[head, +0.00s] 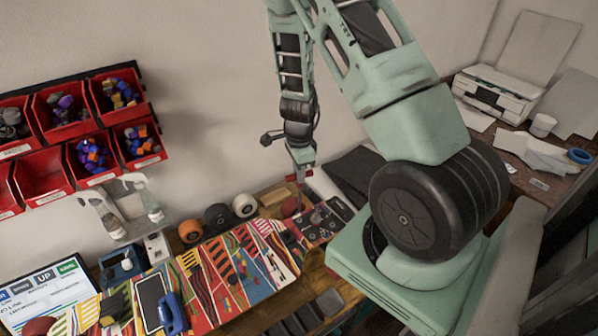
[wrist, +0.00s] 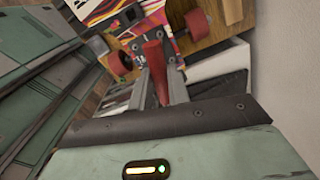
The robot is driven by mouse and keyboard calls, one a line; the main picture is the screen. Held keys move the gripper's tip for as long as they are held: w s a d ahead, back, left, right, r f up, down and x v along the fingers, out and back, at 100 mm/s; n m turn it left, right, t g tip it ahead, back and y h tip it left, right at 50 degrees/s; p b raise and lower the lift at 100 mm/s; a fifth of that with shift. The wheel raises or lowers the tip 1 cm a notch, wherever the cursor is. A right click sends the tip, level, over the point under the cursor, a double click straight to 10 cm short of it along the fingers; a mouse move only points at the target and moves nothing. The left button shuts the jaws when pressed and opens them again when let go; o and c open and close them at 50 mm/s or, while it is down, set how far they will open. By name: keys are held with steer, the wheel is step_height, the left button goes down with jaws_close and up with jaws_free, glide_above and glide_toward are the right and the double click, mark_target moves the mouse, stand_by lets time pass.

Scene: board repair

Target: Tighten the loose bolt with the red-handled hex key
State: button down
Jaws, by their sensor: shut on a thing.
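My gripper (head: 301,168) points down over the right end of a patterned skateboard (head: 235,270). In the wrist view my gripper (wrist: 158,82) is shut on the red-handled hex key (wrist: 154,62), with the red handle between the two fingers. The key's metal shaft is hidden or too small to make out. A red wheel (wrist: 197,22) and another red wheel (wrist: 121,63) of the board show beyond the fingers, on either side of the handle. I cannot tell which bolt is loose, nor whether the key touches one.
Loose wheels (head: 217,216) stand behind the board on the wooden bench. Spray bottles (head: 152,205) and red bins (head: 62,112) with small parts are on the left. A phone-like dark device (head: 152,302) lies on the board's left part. A printer (head: 495,96) stands at the right.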

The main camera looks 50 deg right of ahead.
steer(key=shift+r, duration=0.5)
steer(key=shift+r+p, duration=1)
steer(key=shift+r, duration=1.95)
steer(key=shift+s, duration=0.1)
